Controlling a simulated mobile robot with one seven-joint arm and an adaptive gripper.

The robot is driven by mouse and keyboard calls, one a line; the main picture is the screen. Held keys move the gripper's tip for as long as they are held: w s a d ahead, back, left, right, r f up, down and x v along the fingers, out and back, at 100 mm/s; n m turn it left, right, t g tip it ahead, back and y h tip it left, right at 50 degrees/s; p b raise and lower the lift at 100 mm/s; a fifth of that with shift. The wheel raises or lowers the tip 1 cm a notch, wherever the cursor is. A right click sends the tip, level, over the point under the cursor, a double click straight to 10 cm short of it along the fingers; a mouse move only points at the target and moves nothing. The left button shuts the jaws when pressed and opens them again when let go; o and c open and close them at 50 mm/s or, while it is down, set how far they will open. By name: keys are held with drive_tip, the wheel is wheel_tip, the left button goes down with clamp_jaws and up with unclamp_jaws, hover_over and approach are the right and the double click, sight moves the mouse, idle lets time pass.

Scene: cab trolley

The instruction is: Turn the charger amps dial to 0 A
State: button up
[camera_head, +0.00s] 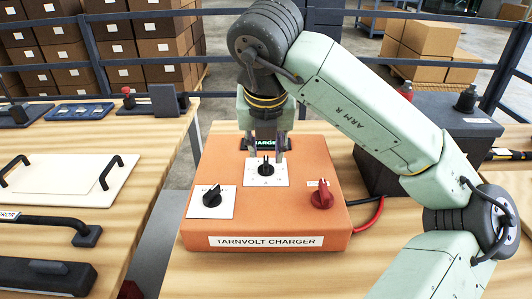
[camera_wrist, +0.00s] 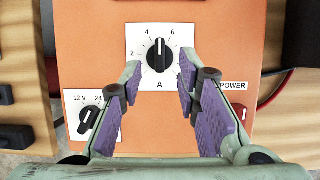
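The amps dial (camera_head: 266,168) is a black knob on a white plate on top of the orange Tarnvolt charger (camera_head: 280,222). In the wrist view the amps dial (camera_wrist: 159,55) has its white pointer line straight up, between the 4 and 6 marks. The 2 mark shows at left; I cannot make out a 0 mark. My gripper (camera_head: 266,156) points down over the dial. In the wrist view my gripper (camera_wrist: 159,72) is open, with one purple-padded finger toward each side of the dial and visible gaps. It holds nothing.
A black voltage knob (camera_head: 212,195) marked 12 V and 24 sits front left on the charger. A red power knob (camera_head: 321,195) is at right. A lit display (camera_head: 284,142) behind is partly hidden by my gripper. A dark battery (camera_head: 390,140) and red cable (camera_head: 370,215) lie to the right.

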sight(266, 161)
drive_tip(key=shift+p+x, duration=0.35)
drive_tip(key=shift+x, duration=2)
drive_tip(key=shift+r, duration=0.1)
clamp_jaws()
